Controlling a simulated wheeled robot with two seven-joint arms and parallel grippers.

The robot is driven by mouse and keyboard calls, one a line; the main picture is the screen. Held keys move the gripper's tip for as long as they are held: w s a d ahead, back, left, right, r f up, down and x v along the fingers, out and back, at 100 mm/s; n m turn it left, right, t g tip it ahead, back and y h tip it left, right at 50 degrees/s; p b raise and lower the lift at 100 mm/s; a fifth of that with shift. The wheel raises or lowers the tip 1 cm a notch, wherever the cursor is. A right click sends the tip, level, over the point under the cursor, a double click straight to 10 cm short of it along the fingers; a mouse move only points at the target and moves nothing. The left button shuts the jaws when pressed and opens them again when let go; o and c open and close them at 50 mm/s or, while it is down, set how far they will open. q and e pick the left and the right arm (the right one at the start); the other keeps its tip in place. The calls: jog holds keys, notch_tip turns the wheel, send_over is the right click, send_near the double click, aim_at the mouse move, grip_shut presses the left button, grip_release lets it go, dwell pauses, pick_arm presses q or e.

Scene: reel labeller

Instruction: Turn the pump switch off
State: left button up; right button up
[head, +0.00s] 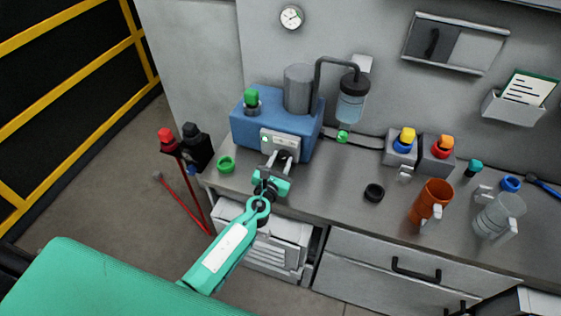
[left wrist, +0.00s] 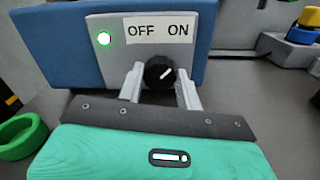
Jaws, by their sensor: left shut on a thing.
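The blue pump unit (head: 243,130) stands at the left end of the bench. Its pale front panel (left wrist: 104,66) carries an OFF label on the left, an ON label on the right and a lit green lamp (left wrist: 103,39). The black rotary switch knob (left wrist: 158,72) sits below the labels, and its white mark slants up to the right, toward ON. My left gripper (head: 279,160) reaches the panel from the front. In the left wrist view its fingers (left wrist: 160,86) stand on both sides of the knob and are shut on it. My right gripper is not in view.
A green ring (head: 226,164) lies left of the gripper. A black ring (head: 374,193), an orange jug (head: 431,201) and a clear jug (head: 498,216) stand to the right. A grey cylinder (head: 298,88) and a bottle (head: 351,106) stand above and beside the pump.

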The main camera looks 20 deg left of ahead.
pick_arm(q)
jog(key=shift+n, duration=0.3)
jog(key=n+b, duration=0.1)
jog(key=n, duration=0.2)
jog(key=shift+f+b, duration=0.1)
jog(key=shift+b, duration=0.3)
jog(key=n+b, duration=0.2)
jog(key=n, duration=0.3)
jog(key=shift+a+n, duration=0.1)
jog(key=shift+n, duration=0.3)
jog(key=n+b, duration=0.1)
jog(key=n, duration=0.2)
jog(key=shift+n, duration=0.3)
jog(key=n+b, duration=0.1)
jog(key=n, duration=0.2)
jog(key=shift+n, duration=0.9)
jog(key=o, duration=1)
